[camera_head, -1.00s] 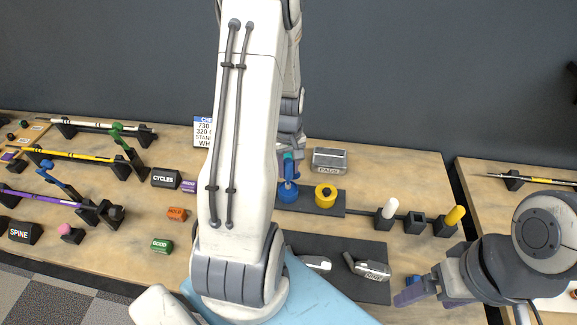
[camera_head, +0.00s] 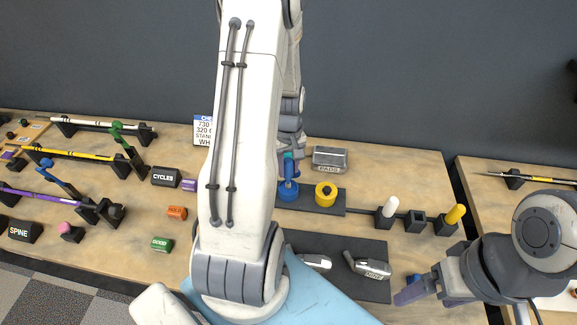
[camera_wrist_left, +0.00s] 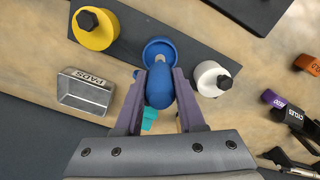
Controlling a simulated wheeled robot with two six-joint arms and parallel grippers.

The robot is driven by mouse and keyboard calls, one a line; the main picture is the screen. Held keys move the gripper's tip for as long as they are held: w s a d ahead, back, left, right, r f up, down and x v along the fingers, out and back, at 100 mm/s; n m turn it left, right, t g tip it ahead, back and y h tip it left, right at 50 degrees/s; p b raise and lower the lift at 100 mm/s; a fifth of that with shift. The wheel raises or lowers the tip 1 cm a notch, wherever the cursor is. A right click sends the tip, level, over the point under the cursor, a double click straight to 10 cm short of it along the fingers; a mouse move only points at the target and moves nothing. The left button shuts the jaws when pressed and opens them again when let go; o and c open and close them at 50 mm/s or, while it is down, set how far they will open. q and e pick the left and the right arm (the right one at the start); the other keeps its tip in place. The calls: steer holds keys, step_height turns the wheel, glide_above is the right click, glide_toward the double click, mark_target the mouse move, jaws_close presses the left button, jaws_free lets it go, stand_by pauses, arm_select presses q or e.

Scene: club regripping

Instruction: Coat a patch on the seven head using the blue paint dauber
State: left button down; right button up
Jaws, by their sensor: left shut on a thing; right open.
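My left gripper (camera_wrist_left: 160,74) is shut on the blue dauber (camera_wrist_left: 159,88). The dauber's pale stem points into the open blue paint pot (camera_wrist_left: 160,48); I cannot tell whether its tip touches the paint. In the head view the blue pot (camera_head: 288,191) stands on a dark strip, just below the gripper and partly beside my left arm. Two metal club heads lie on the dark mat: one (camera_head: 317,262) is partly hidden by my left arm, its label unreadable, and the other (camera_head: 372,269) reads NINE. My right gripper (camera_head: 420,288) is open and empty at the table's front right.
A yellow pot (camera_head: 326,194) and a white pot (camera_wrist_left: 211,79) flank the blue pot. A metal PADS tin (camera_head: 329,159) stands behind. Club shafts on stands and small labelled blocks fill the left side.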

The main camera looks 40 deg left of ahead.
arm_select(q)
steer(key=shift+f, duration=0.4)
stand_by(1.0)
steer(key=shift+r, duration=0.15)
step_height(320, 180, up, 7)
steer(key=p, duration=0.6)
stand_by(0.9)
